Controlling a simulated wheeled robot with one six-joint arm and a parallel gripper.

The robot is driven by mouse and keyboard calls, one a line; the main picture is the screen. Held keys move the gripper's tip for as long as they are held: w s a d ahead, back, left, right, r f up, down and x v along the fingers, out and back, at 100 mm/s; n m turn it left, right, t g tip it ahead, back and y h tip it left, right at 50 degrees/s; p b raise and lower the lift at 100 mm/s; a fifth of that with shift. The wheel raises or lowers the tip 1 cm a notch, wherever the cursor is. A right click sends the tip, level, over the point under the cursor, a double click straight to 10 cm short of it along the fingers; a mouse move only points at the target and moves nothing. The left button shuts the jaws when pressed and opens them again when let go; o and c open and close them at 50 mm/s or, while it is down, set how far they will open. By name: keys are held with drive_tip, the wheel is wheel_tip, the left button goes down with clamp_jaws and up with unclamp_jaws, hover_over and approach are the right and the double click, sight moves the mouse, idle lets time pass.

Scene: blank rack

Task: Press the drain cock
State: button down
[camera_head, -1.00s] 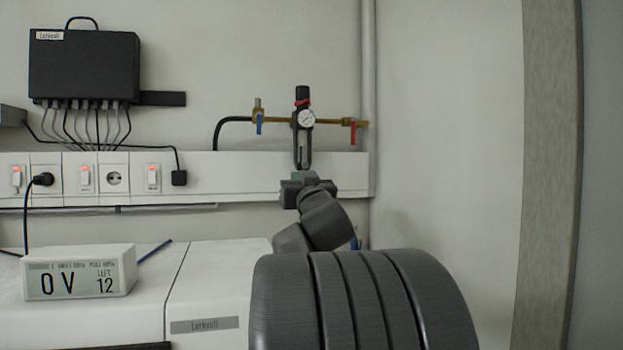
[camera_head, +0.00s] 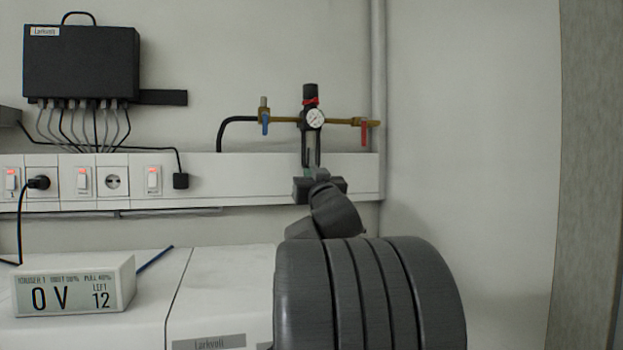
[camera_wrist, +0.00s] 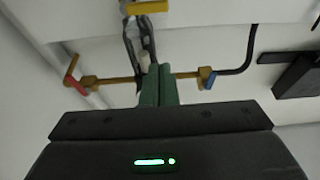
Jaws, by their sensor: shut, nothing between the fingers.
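The filter regulator (camera_head: 310,110), with a black knob, round gauge and bowl, hangs on a brass pipe on the wall. In the wrist view, which is upside down, its bowl (camera_wrist: 138,34) shows beyond my fingers. A yellow piece (camera_wrist: 147,7) at the bowl's lower end looks like the drain cock. In the head view my gripper hides that lower end. My gripper (camera_head: 311,171) is just in front of and below the bowl. Its green fingers (camera_wrist: 158,72) are shut and empty in the wrist view. They look apart from the yellow piece; the depth gap is unclear.
A blue-handled valve (camera_head: 265,122) and a red-handled valve (camera_head: 364,132) flank the regulator. A white socket trunking (camera_head: 240,178) runs behind my gripper. A white display box (camera_head: 75,285) stands on a bench top at left. Bare wall lies to the right.

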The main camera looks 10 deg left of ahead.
drive_tip(key=p+x, duration=0.2)
drive_tip(key=x, duration=0.5)
wheel_tip(320, 180, down, 4)
drive_tip(key=shift+f, duration=0.1)
